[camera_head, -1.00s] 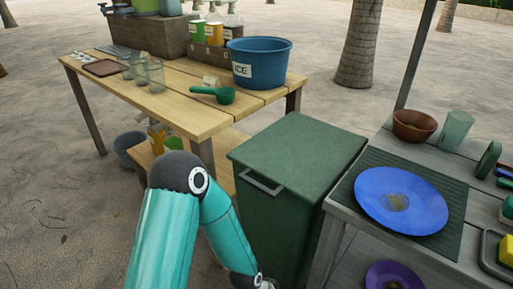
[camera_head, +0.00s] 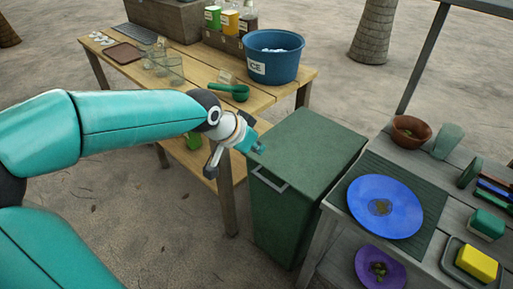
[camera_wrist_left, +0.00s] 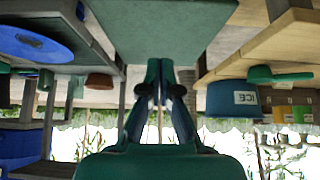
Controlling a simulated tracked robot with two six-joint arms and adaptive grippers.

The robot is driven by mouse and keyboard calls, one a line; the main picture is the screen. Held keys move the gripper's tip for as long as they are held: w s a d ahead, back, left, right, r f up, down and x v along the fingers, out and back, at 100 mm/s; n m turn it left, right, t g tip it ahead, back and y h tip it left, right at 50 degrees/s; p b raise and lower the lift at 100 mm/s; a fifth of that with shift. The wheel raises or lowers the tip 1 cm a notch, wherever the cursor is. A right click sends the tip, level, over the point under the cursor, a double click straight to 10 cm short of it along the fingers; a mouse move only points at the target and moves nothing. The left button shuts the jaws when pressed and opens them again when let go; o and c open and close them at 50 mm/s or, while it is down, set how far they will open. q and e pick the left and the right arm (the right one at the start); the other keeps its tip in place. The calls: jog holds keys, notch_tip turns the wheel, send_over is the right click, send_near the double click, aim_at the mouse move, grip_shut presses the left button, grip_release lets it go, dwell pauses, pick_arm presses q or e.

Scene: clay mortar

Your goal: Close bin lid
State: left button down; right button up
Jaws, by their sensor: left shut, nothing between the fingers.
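The green bin (camera_head: 283,212) stands between the two tables. Its flat green lid (camera_head: 305,145) lies level on top, with a grey handle (camera_head: 269,180) at the front left edge. My left gripper (camera_head: 259,149) is shut and empty at the lid's left corner in the head view; whether it touches the lid is unclear. In the left wrist view the picture is upside down, and the shut fingers (camera_wrist_left: 160,68) point at the edge of the green lid (camera_wrist_left: 160,25). My right gripper is not in view.
A wooden table at the back left holds a blue ice bucket (camera_head: 273,57), a green scoop (camera_head: 228,91) and glass jars. The grey counter at right holds a blue plate (camera_head: 385,207), a brown bowl (camera_head: 411,130) and a yellow sponge (camera_head: 477,264). A purple plate (camera_head: 380,268) sits lower.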

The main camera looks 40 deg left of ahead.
pick_arm(q)
jog(key=x, duration=0.3)
jog(key=s+b+x, duration=0.1)
jog(key=x, duration=0.2)
jog(key=f+b+x, duration=0.1)
jog(key=x, duration=0.2)
jog(key=shift+s+f, duration=0.1)
jog(key=shift+s, duration=0.1)
jog(key=shift+s+f, duration=0.1)
jog(key=shift+f, duration=0.55)
